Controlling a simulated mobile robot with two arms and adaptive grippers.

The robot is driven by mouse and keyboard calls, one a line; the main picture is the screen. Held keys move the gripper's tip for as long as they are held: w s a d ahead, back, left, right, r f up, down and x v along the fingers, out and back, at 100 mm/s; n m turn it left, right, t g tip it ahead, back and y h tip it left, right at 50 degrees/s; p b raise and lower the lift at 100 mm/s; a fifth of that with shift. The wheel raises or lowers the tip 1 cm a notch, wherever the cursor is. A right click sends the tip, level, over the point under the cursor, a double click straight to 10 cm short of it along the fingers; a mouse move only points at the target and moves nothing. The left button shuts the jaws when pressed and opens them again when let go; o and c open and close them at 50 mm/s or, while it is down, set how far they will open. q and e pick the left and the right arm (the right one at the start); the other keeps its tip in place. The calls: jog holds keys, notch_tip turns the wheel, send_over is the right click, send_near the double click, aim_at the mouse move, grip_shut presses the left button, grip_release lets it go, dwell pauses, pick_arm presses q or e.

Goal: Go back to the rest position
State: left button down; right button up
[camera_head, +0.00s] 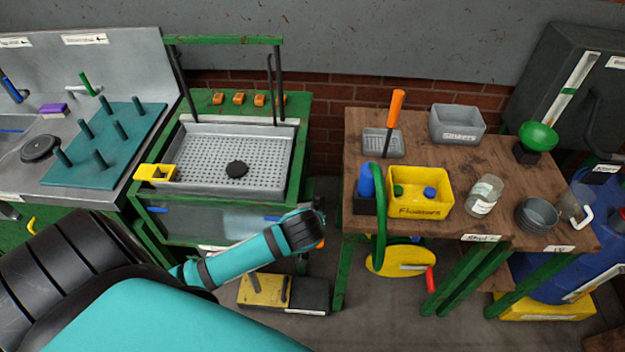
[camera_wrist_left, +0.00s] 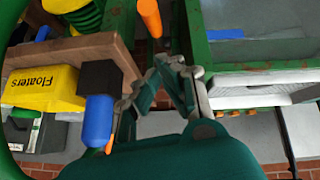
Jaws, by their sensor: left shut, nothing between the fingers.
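The gripper itself is mostly hidden below the wrist there. In the left wrist view my left gripper (camera_wrist_left: 172,72) is shut, with nothing between its fingers. It is apart from the table edge and the stand. My right gripper is in neither view.
The wooden table (camera_head: 428,144) on the right holds the yellow Floaters bin (camera_head: 440,207), grey Sinkers bin (camera_head: 456,124), jar and bowls. The green stand with a perforated tray (camera_head: 215,150) holding a black disc is left. A yellow and black box (camera_head: 283,293) sits below.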

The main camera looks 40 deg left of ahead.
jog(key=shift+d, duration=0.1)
pick_arm(q)
jog(key=s+d+r+m+g+h, duration=0.15)
jog(key=s+d+m, duration=0.3)
jog(key=s, duration=0.45)
jog(key=s+d+r+m+g+h, duration=0.1)
jog(key=s+d+m+g+h, duration=0.1)
jog(key=s+d+m, duration=0.5)
jog(key=s+a+f+g+b, duration=0.1)
jog(key=s+a+f, duration=0.1)
jog(key=f, duration=1.3)
jog(key=s+a+f+b, duration=0.1)
jog(key=s+f+b, duration=0.1)
jog(key=f, duration=1.3)
jog(key=s+a+f+g+b, duration=0.1)
jog(key=s+a+f, duration=0.2)
jog(key=s+f, duration=1.3)
jog(key=shift+s+f+n+b, duration=0.15)
jog(key=shift+f+n+b, duration=0.25)
jog(key=shift+f, duration=0.5)
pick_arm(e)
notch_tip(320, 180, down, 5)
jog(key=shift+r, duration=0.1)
